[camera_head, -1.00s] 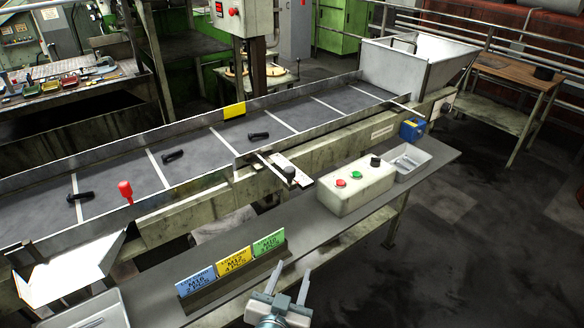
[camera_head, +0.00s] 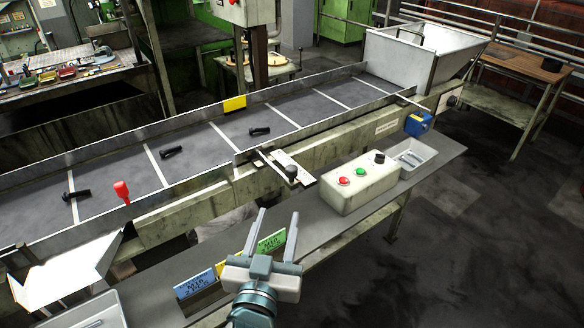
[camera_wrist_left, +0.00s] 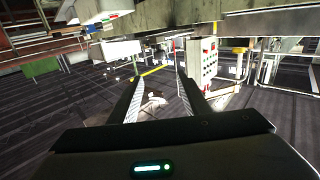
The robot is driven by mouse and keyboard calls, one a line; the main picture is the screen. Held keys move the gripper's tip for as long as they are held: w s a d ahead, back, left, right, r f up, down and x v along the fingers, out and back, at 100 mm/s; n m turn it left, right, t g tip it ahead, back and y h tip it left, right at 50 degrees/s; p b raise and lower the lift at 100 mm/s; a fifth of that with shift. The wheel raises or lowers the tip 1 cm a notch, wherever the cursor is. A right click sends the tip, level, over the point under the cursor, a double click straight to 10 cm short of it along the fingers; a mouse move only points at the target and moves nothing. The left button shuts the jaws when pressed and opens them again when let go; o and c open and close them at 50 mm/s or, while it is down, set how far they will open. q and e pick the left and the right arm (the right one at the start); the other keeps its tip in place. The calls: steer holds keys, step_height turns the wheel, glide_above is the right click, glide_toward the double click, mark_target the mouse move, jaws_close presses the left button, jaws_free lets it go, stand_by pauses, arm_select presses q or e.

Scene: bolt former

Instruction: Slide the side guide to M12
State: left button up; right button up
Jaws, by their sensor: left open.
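The side guide (camera_head: 270,161) sits at the near side of the conveyor, with a pale scale plate and a dark round knob (camera_head: 291,171) at its outer end. The scale markings are too small to read. My left gripper (camera_head: 278,224) is open and empty, in front of the label cards and below the knob, apart from it. In the left wrist view its two fingers (camera_wrist_left: 161,95) stand apart with nothing between them. The blue card (camera_head: 195,285) and the green card (camera_head: 271,242) show; the yellow M12 card is mostly hidden behind my gripper. My right gripper is not seen.
The conveyor (camera_head: 190,138) carries several dark bolts. A control box (camera_head: 361,187) with buttons and a small tray (camera_head: 411,158) stand on the shelf right of the guide. A hopper (camera_head: 420,58) is at the far end.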

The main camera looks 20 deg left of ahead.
mark_target(290, 172)
arm_select(q)
steer(key=w+p, duration=0.2)
steer(key=w, duration=0.3)
steer(key=w+a+p, duration=0.1)
steer(key=w+p, duration=0.1)
steer(key=w, duration=0.3)
steer(key=w+a+p, duration=0.1)
steer(key=w, duration=0.5)
steer(key=shift+p, duration=0.4)
steer(key=shift+w+a, duration=0.1)
steer(key=shift+w, duration=0.55)
jaws_close()
steer(key=shift+w, duration=0.15)
